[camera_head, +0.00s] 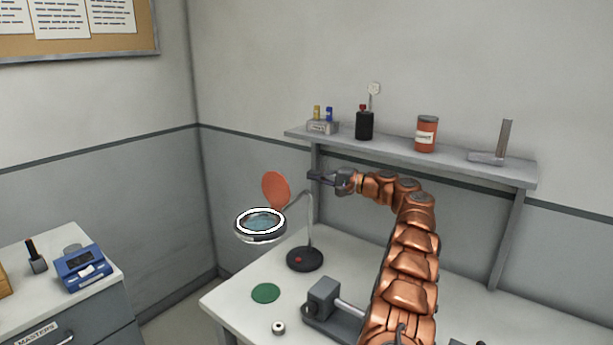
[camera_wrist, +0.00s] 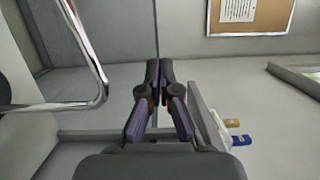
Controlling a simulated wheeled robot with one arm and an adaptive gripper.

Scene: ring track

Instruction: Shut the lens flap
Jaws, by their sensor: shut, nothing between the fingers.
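The magnifier lamp stands on the bench, with a round lens head (camera_head: 260,225) ringed by a lit white rim. Its lens flap (camera_head: 276,190) is a red-orange disc raised nearly upright at the back of the head, so it stands open. A thin bent neck (camera_head: 309,215) runs down to a dark round base (camera_head: 305,258). My gripper (camera_head: 314,177) is shut and empty, a little right of and slightly above the flap, apart from it in the picture. In the wrist view the closed fingers (camera_wrist: 160,75) point at the wall, and the chrome neck (camera_wrist: 92,60) shows at left; the flap is not visible there.
A wall shelf (camera_head: 440,161) behind my arm holds small bottles, an orange jar (camera_head: 426,134) and a metal square (camera_head: 497,145). On the bench lie a green disc (camera_head: 265,293), a small ring (camera_head: 278,327) and a grey fixture (camera_head: 322,298). A cabinet (camera_head: 55,300) stands left, across a gap.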

